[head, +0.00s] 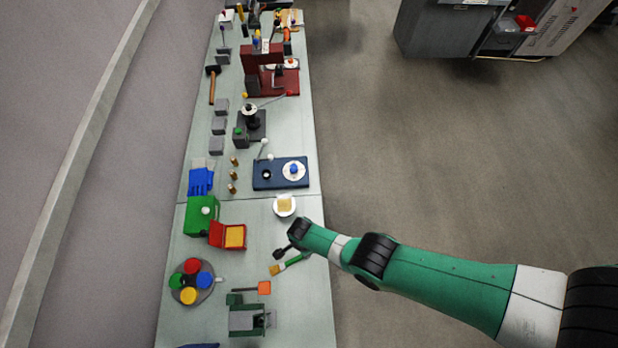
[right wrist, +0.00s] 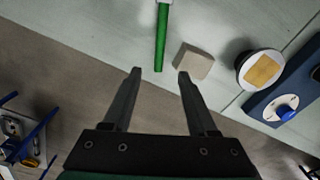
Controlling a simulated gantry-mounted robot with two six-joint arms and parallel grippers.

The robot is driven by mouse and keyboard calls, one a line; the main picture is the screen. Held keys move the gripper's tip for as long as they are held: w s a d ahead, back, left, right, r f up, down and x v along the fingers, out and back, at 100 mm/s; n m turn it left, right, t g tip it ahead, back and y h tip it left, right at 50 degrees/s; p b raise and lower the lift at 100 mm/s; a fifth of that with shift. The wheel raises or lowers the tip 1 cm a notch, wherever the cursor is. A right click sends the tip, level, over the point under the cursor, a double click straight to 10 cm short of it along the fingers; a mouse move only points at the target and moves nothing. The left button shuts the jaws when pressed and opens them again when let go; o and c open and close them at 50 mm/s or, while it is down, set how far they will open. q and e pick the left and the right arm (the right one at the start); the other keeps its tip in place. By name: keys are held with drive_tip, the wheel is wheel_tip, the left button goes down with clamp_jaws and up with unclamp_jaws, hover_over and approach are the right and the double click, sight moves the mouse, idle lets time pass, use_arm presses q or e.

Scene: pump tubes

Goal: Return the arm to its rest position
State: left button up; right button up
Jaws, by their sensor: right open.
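My right arm enters the head view from the right, and its gripper (head: 283,252) hangs over the front right part of the table. In the right wrist view the gripper (right wrist: 159,74) is open, with nothing between its two fingers. The green handle (right wrist: 162,38) of a brush points towards the gap between the fingertips. In the head view the brush (head: 291,262) lies just beside the gripper. My left gripper is not in view.
A grey block (right wrist: 193,60) lies close to one fingertip. A red box (head: 217,238) and a round tray (head: 184,297) stand left. Open floor lies right of the table.

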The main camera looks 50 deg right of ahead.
drive_tip(key=w+r+t, duration=0.7)
drive_tip(key=w+r, duration=1.2)
drive_tip(key=w, duration=0.3)
drive_tip(key=w+r+n+t+y, duration=0.15)
drive_tip(key=w+r+t, duration=0.25)
drive_tip(key=r, duration=1)
drive_tip(key=w+r+n+t+h, duration=0.1)
drive_tip(key=w+r+n+t, duration=0.25)
drive_tip(key=r, duration=1.15)
drive_tip(key=s+d+r+n+t, duration=0.1)
drive_tip(key=s+r+n+t, duration=0.15)
drive_tip(key=r, duration=0.75)
drive_tip(key=s+r+n+t, duration=0.2)
drive_tip(key=s+r+t, duration=0.15)
drive_tip(key=r, duration=0.75)
drive_tip(key=s+d+r+n+t+y, duration=0.1)
drive_tip(key=s+r+n+t, duration=0.6)
drive_tip(key=s+r+n, duration=0.7)
drive_tip(key=shift+s+r, duration=1.2)
drive_tip(key=shift+s, duration=1.4)
